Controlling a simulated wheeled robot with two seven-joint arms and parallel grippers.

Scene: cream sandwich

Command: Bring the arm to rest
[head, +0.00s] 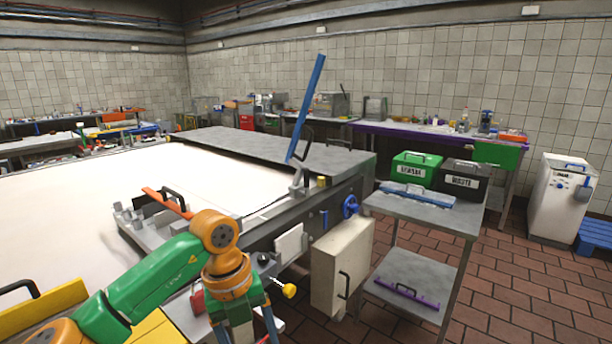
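My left arm, green with orange joints, comes in from the lower left and bends downward in front of the machine. Its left gripper (246,330) points down at the bottom edge of the picture. Two blue parts like fingers show there, apart from each other, but their tips are cut off, so I cannot tell if it is open or holds anything. My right gripper is not in view.
A large machine with a white bed (60,210) fills the left and middle, with a raised blue lever (306,105). A metal cart (424,212) holds a green bin (415,168) and a black bin (464,178). The tiled floor (500,285) is clear at lower right.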

